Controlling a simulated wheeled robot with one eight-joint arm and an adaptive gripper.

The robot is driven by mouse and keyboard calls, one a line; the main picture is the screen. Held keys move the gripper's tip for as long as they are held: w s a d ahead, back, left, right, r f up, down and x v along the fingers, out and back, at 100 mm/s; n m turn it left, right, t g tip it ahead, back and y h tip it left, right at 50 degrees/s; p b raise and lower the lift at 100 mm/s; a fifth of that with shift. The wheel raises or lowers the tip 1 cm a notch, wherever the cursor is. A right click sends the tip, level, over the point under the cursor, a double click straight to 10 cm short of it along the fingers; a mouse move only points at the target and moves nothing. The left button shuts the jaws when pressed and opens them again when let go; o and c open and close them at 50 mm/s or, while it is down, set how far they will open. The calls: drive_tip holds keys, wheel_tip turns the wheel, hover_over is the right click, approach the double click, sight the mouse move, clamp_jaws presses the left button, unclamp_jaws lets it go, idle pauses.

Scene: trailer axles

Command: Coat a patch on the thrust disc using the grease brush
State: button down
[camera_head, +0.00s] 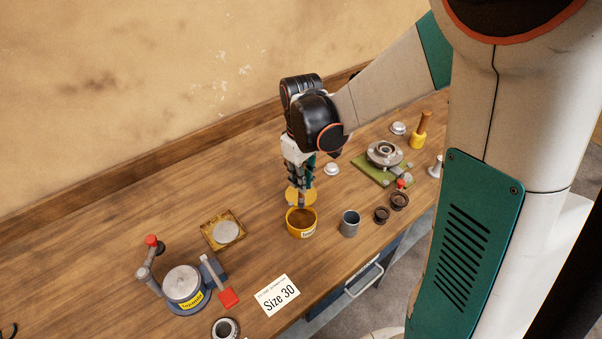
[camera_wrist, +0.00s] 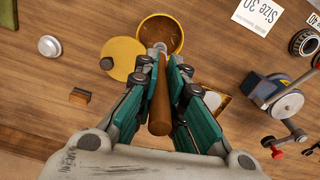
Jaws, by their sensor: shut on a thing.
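My gripper (camera_head: 301,186) points down and is shut on the grease brush, whose brown wooden handle (camera_wrist: 160,108) runs between the fingers in the wrist view. The brush's pale lower end (camera_wrist: 159,47) overlaps the mouth of the yellow grease tub (camera_head: 301,231), at the rim nearest the gripper. How deep it reaches, I cannot tell. The tub, also in the wrist view (camera_wrist: 179,37), holds brown grease. A grey disc (camera_head: 226,232), probably the thrust disc, lies flat in a yellowish square tray (camera_head: 208,241) left of the tub; my fingers mostly hide that tray in the wrist view.
A round yellow lid (camera_wrist: 124,60) lies beside the tub. A blue stand (camera_head: 213,270) with a round grey top and a red-knobbed lever is at the front left. A grey cup (camera_head: 349,224), dark rings (camera_head: 382,215) and a size card (camera_head: 278,295) lie along the front.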

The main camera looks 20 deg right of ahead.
sight(302, 196)
drive_tip(key=shift+f+b, duration=1.85)
drive_tip(key=shift+f, duration=0.95)
drive_tip(key=shift+s+f+b, duration=0.1)
drive_tip(key=shift+f+b, duration=0.5)
drive_tip(key=shift+r, duration=0.1)
drive_tip(key=shift+r+p, duration=2.45)
drive_tip(key=shift+r, duration=1.05)
